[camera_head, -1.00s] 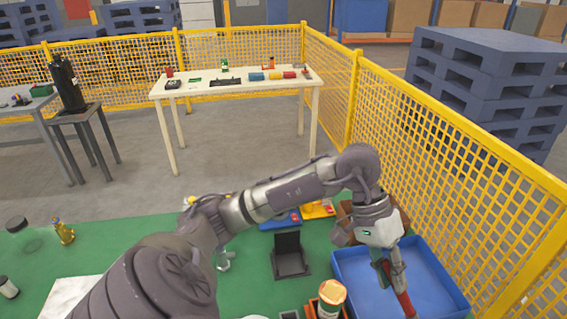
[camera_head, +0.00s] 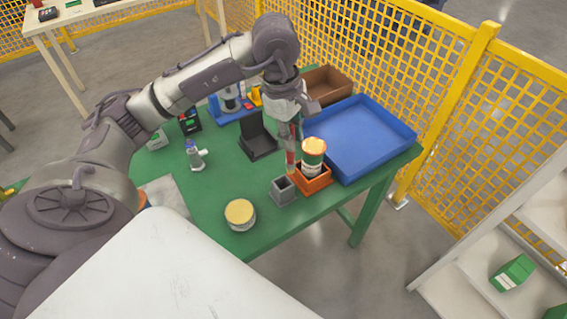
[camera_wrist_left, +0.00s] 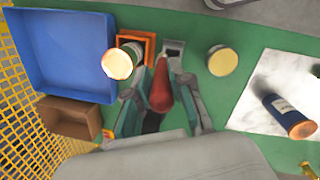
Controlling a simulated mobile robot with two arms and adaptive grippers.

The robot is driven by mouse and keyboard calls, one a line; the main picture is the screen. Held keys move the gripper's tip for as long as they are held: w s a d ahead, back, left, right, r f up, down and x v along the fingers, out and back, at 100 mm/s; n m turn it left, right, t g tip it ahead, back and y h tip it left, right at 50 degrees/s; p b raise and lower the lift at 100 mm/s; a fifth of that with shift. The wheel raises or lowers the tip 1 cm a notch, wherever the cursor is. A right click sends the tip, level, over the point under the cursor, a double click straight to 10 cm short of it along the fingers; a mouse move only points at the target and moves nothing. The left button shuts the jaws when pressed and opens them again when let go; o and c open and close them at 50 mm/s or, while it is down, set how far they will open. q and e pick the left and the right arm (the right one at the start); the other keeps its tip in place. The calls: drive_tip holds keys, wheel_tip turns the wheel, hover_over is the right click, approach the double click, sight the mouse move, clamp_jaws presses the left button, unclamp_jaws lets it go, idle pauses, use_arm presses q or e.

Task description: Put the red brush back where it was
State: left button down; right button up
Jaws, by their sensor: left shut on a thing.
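My left gripper (camera_head: 289,128) is shut on the red brush (camera_head: 290,160), which hangs pointing down. In the left wrist view the brush (camera_wrist_left: 160,92) sits between the two fingers (camera_wrist_left: 158,108). Its lower end is close to a small square grey holder (camera_head: 284,192), which also shows in the wrist view (camera_wrist_left: 173,45). I cannot tell the exact gap between them. The brush end is just beside an orange box (camera_head: 318,184) with an orange-lidded jar (camera_head: 313,158) in it. My right gripper is not in view.
A blue tray (camera_head: 365,135) lies right of the jar, with a brown box (camera_head: 328,84) behind it. A black stand (camera_head: 258,140) is to the left. A round yellow-lidded tin (camera_head: 240,214) stands near the front edge of the green table (camera_head: 215,190). A yellow mesh fence (camera_head: 440,90) runs behind.

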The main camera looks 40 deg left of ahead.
sight(287, 162)
use_arm(q)
drive_tip(key=shift+w+a+f+n, duration=0.15)
drive_tip(key=shift+a+n, duration=0.15)
drive_tip(key=shift+n, duration=0.25)
drive_tip(key=shift+s+a+f+n, duration=0.1)
drive_tip(key=shift+a+n, duration=0.2)
drive_tip(key=shift+n, duration=0.25)
drive_tip(key=f, duration=0.2)
drive_tip(key=f+n, duration=0.2)
drive_tip(key=f, duration=0.1)
drive_tip(key=shift+a+f+p, duration=0.3)
drive_tip(key=shift+a+p, duration=0.05)
drive_tip(key=shift+a, duration=0.05)
wheel_tip(287, 162, down, 5)
drive_tip(key=shift+w+r+p, duration=0.1)
drive_tip(key=shift+r+p, duration=0.1)
drive_tip(key=shift+p, duration=0.2)
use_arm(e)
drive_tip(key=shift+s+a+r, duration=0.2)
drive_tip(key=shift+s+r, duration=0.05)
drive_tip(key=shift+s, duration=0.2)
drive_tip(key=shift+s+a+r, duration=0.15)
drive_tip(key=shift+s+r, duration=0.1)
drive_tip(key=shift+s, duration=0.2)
